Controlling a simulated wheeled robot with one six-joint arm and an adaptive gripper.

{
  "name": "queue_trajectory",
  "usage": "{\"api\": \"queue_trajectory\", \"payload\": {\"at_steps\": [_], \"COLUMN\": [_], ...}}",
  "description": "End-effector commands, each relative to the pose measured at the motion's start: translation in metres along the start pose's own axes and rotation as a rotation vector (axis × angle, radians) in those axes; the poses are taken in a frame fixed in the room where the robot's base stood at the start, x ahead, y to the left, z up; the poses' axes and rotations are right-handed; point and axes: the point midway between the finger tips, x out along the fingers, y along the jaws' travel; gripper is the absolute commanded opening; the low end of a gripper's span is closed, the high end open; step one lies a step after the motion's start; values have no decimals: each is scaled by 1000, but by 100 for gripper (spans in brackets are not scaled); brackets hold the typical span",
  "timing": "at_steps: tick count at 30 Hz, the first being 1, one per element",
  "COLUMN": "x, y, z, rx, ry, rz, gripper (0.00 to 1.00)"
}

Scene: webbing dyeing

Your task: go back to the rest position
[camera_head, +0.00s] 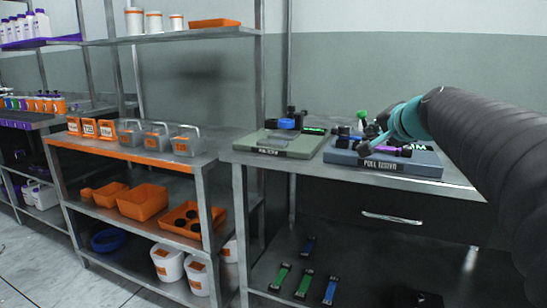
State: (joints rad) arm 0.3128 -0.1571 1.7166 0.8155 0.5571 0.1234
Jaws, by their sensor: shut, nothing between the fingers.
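My arm reaches in from the right, dark and ribbed, with a teal part at its end. My gripper (379,140) is at the tip, small in the view, just over or in front of the pull tester (385,164), a blue-grey unit with a dark label on the metal table. It is shut, with nothing seen held in it. Whether it touches the tester cannot be told. My arm hides part of the tester's back and the table's right side.
A grey-green unit (285,143) stands on the table (240,158), left of the tester. A drawer (365,207) is shut below. Webbing pieces (304,283) lie on the lower shelf. A rack (130,155) at left holds grey baskets (188,140) and orange bins (143,201). Floor (35,275) is clear at lower left.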

Motion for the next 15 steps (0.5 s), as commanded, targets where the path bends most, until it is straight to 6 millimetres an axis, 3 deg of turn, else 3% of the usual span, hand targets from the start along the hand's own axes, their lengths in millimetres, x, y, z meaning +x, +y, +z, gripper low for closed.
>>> {"api": "queue_trajectory", "payload": {"at_steps": [1,6,12,15], "x": [-13,-55,-112,-138], "y": [8,55,130,170], "z": [34,126,217,251], "rx": [-67,-292,-556,-680], "ry": [-53,-217,-401,-479], "rz": [30,143,271,330], "gripper": [0,0,0,0]}}
